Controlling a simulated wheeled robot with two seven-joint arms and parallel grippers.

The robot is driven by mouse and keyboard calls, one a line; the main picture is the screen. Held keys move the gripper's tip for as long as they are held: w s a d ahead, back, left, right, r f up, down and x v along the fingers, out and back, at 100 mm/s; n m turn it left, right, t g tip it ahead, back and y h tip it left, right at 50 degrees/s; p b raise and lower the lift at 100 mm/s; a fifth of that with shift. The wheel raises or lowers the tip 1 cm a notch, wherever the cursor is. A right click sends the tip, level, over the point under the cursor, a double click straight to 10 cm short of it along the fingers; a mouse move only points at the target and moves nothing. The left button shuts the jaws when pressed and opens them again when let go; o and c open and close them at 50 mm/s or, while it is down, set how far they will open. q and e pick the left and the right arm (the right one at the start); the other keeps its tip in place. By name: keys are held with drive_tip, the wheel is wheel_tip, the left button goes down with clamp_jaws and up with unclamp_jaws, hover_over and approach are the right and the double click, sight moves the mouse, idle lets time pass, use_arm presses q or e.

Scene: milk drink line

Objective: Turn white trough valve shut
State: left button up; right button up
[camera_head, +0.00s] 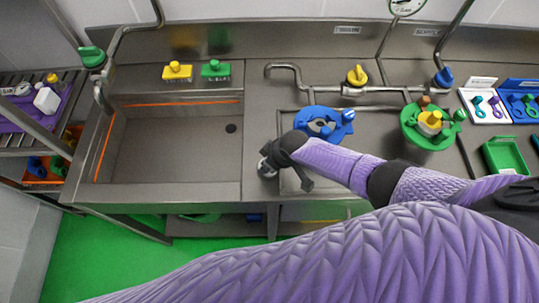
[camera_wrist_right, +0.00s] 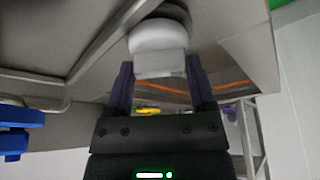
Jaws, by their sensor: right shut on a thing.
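The white trough valve (camera_wrist_right: 158,40) shows in the right wrist view as a round white knob with a blocky handle, under the grey metal edge of the counter. My right gripper (camera_wrist_right: 160,78) has one finger on each side of the handle and is shut on it. In the head view my right gripper (camera_head: 268,164) is at the counter, to the right of the large sink basin, with the arm coming in from the right. There the gripper and wrist mostly hide the valve, so its turn angle cannot be told. My left gripper is not in view.
The large sink basin (camera_head: 170,150) is empty. Yellow (camera_head: 177,71) and green (camera_head: 215,70) blocks sit behind it.

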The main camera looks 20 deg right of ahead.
drive_tip(key=m+h+p, duration=0.1)
drive_tip(key=m, duration=0.2)
drive_tip(key=shift+a+r, duration=0.1)
drive_tip(key=m+h+p, duration=0.1)
drive_tip(key=m, duration=0.1)
drive_tip(key=shift+m+t, duration=0.3)
drive_tip(key=shift+t, duration=0.1)
drive_tip(key=shift+a+m+h, duration=0.1)
drive_tip(key=shift+m+h, duration=0.3)
drive_tip(key=shift+m, duration=0.8)
drive_tip(key=shift+m+h, duration=0.5)
drive_tip(key=shift+m, duration=0.7)
drive_tip(key=o, duration=1.2)
drive_tip(key=p+v, duration=0.7)
drive_tip(key=v, duration=0.2)
drive_tip(key=shift+s+a+r, duration=0.1)
drive_tip(key=shift+r, duration=0.25)
